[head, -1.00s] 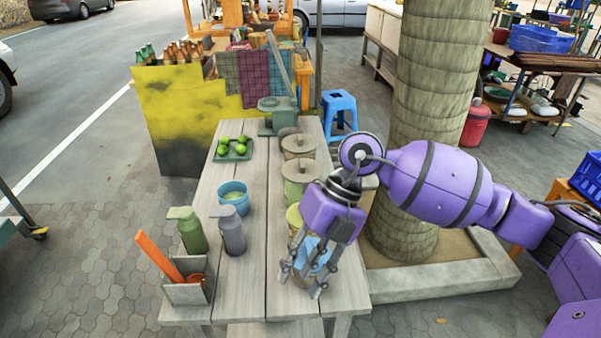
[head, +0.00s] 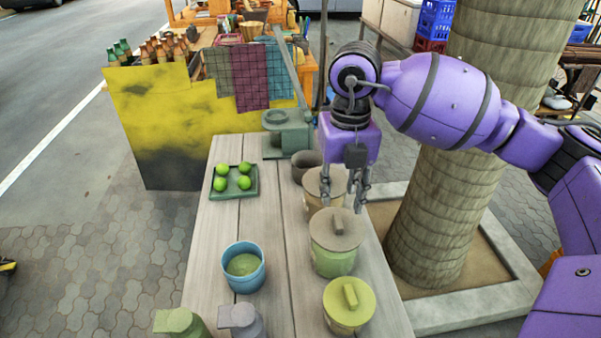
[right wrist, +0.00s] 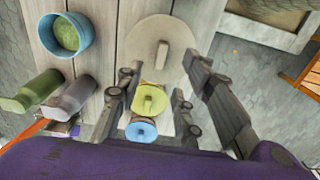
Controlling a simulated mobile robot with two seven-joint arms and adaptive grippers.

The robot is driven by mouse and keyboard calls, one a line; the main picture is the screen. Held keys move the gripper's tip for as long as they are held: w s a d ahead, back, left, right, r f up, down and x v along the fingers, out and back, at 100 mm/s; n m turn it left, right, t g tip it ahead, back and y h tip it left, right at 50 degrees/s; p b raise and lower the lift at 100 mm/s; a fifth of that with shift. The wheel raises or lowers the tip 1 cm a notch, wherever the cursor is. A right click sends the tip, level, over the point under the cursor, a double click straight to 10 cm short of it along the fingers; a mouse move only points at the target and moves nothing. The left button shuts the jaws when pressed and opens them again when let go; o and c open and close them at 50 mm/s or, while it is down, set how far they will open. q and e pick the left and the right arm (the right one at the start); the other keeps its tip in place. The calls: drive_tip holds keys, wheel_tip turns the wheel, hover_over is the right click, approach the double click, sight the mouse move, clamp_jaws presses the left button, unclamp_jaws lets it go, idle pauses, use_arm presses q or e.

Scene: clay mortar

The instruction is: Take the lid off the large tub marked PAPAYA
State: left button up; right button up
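Lidded tubs stand in a row along the table's right side. The large middle tub (head: 333,260) is pale green with a tan lid (head: 337,229) and bar handle; this lid (right wrist: 172,38) looks largest in the right wrist view. Behind it is another tan-lidded tub (head: 315,187), partly hidden by my gripper. In front is a smaller yellow-lidded tub (head: 346,308). No PAPAYA marking is readable. My right gripper (head: 359,203) is open and empty, pointing down above the tan-lidded tubs. Its fingers (right wrist: 160,75) spread apart in the wrist view, apart from the lid. My left gripper is out of view.
A blue bowl (head: 243,274) and green and grey bottles (head: 242,321) stand left of the tubs. Limes on a green tray (head: 234,192) lie further back. A blue-lidded tub (right wrist: 141,131) shows in the wrist view. A thick trunk (head: 455,160) stands right of the table.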

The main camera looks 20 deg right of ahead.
sight(338, 221)
drive_tip(key=shift+s+f, duration=0.15)
drive_tip(key=shift+f, duration=0.25)
drive_tip(key=shift+s+f, duration=0.3)
drive_tip(key=shift+f, duration=0.6)
drive_tip(key=f, duration=0.4)
drive_tip(key=shift+w+d+f+p, duration=0.1)
drive_tip(key=shift+w+f+p, duration=0.15)
drive_tip(key=shift+w+p, duration=0.05)
drive_tip(key=shift+f, duration=0.25)
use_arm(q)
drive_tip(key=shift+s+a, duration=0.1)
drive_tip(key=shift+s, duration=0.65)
use_arm(e)
drive_tip(key=shift+c, duration=0.3)
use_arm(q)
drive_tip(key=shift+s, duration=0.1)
use_arm(e)
clamp_jaws()
